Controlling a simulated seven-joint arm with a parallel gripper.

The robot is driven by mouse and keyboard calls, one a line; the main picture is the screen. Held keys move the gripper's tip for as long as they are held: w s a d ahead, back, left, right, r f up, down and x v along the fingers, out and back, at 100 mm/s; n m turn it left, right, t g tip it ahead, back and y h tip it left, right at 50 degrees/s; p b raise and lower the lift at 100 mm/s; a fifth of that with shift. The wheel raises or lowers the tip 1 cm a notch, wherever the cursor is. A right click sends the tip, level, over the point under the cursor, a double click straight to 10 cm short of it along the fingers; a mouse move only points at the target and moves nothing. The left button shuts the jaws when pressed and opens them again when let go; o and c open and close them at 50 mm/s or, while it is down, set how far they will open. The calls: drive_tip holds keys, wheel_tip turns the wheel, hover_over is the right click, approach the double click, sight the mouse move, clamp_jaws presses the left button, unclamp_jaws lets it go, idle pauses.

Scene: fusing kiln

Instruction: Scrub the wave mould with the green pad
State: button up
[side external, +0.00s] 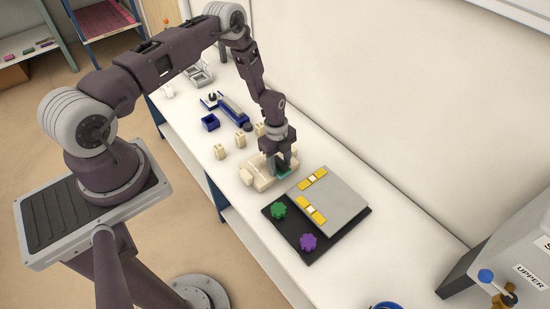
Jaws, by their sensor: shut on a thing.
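The cream wave mould (259,182) lies on the white bench near the middle of the side view. My gripper (285,168) points down at the mould's right side and is shut on the green pad (284,170). The pad shows as a small dark green patch at the fingertips, over or against the mould. I cannot tell whether it touches the mould's surface. My fingers hide part of both the pad and the mould.
Cream blocks (219,152) and a blue box (210,122) stand behind.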

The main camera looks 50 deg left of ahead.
drive_tip(key=shift+d, duration=2.55)
drive_tip(key=shift+s, duration=0.8)
drive_tip(key=shift+s+f, duration=0.1)
drive_tip(key=shift+s, duration=0.05)
drive_tip(key=shift+s+a, duration=0.1)
drive_tip(key=shift+a, duration=4.2)
drive_tip(key=shift+r, duration=3.05)
drive_tip(key=shift+r, duration=0.1)
drive_tip(key=shift+r, duration=1.4)
